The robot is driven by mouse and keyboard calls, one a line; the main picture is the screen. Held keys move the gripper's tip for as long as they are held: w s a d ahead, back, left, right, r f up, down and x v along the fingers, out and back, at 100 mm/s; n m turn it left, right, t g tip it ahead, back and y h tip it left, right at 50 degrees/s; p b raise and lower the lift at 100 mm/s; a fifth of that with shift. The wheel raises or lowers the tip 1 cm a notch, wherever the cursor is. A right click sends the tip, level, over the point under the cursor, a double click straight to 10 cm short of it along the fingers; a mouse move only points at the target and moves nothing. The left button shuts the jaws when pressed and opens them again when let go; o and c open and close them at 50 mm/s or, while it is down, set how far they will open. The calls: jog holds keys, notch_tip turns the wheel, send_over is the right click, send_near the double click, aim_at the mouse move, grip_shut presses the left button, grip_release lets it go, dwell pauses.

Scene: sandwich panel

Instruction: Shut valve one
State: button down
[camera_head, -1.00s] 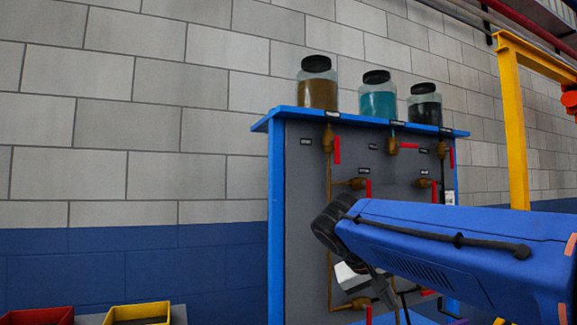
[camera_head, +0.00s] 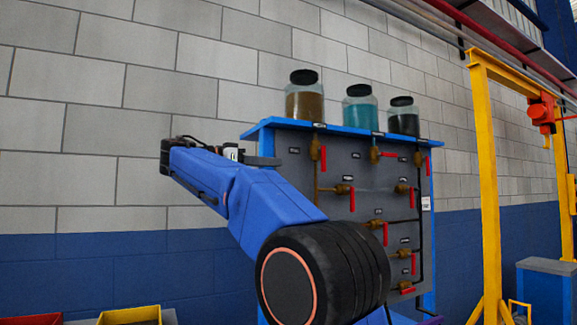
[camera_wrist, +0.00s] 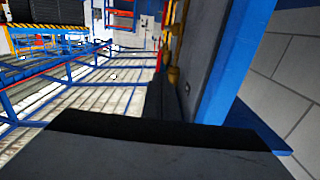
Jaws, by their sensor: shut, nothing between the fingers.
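A grey panel (camera_head: 290,175) in a blue frame carries several brass valves with red handles. The top left valve (camera_head: 316,152) has its handle (camera_head: 323,158) hanging down. The top middle valve (camera_head: 375,153) has its handle (camera_head: 389,154) level. The top right valve (camera_head: 419,158) has its handle down. The labels are too small to read, so I cannot tell which is valve one. My gripper (camera_head: 268,161) is shut and empty at the panel's upper left, left of the top left valve. In the wrist view, its dark fingers (camera_wrist: 158,98) are beside brass fittings (camera_wrist: 173,74).
Three lidded jars, brown (camera_head: 305,104), teal (camera_head: 360,108) and dark (camera_head: 404,118), stand on the panel's blue top shelf (camera_head: 345,130). A yellow gantry (camera_head: 487,180) stands to the right. My arm covers the panel's lower left. A yellow bin (camera_head: 130,315) is at lower left.

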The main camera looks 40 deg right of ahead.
aim_at(323, 170)
jog(key=x, duration=1.4)
jog(key=d+h, duration=0.1)
jog(key=h, duration=0.1)
jog(key=d+f+g+h, duration=0.1)
jog(key=h, duration=0.2)
jog(key=s+d+h, duration=0.1)
jog(key=d+h, duration=0.1)
jog(key=shift+f+h, duration=0.3)
jog(key=f+x, duration=0.1)
jog(key=x, duration=0.5)
jog(key=shift+d+g, duration=0.35)
jog(key=shift+g, duration=0.05)
dwell(0.5)
dwell(0.4)
